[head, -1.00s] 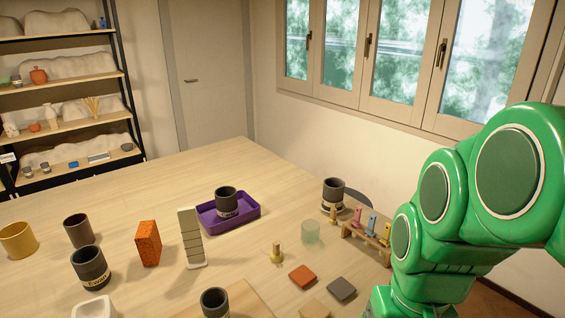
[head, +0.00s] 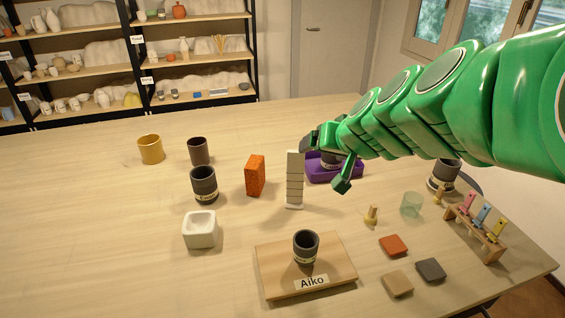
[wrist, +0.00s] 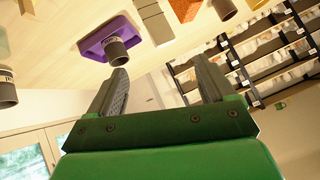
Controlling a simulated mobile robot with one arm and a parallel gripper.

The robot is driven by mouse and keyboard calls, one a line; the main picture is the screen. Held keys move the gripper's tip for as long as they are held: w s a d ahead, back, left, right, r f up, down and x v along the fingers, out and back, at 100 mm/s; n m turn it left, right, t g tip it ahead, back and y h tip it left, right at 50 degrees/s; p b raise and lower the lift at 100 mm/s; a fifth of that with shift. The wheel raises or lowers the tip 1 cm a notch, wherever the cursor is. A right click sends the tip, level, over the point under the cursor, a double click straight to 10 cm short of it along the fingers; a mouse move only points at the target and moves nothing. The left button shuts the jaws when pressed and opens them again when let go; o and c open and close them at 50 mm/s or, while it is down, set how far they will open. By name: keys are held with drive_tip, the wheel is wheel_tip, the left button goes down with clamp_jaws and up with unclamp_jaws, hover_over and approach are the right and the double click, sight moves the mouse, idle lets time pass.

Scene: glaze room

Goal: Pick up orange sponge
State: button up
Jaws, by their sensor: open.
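The orange sponge (head: 255,175) stands upright on the table, between a dark labelled cup and a pale stepped block. In the wrist view the orange sponge (wrist: 185,9) shows at the top edge, partly cut off. My gripper (head: 325,160) is open and empty, to the right of the sponge, in front of the purple tray in the head view. In the wrist view its two fingers (wrist: 163,85) are apart with nothing between them.
The pale stepped block (head: 294,180) stands between my gripper and the sponge. A dark cup (head: 204,185) is left of the sponge. The purple tray (head: 350,172) holds a dark cup. A wooden board (head: 275,285) with a cup lies in front.

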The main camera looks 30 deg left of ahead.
drive_tip(key=w+a+t, duration=0.2)
drive_tip(key=a, duration=0.5)
drive_tip(key=w+a+t, duration=0.1)
drive_tip(key=w+a, duration=0.2)
drive_tip(key=a, duration=0.4)
drive_tip(key=m+t+h, duration=0.2)
drive_tip(key=t+h, duration=0.1)
drive_tip(key=t, duration=0.1)
hover_over(252, 176)
drive_tip(key=s+d, duration=0.1)
drive_tip(key=s, duration=0.2)
wheel_tip(252, 176, down, 6)
wheel_tip(252, 176, down, 13)
drive_tip(key=shift+w+r, duration=0.1)
drive_tip(key=shift+f+x, duration=0.2)
drive_tip(key=shift+x, duration=3.7)
drive_tip(key=shift+a, duration=0.15)
drive_tip(key=shift+r, duration=0.1)
drive_tip(key=c, duration=1)
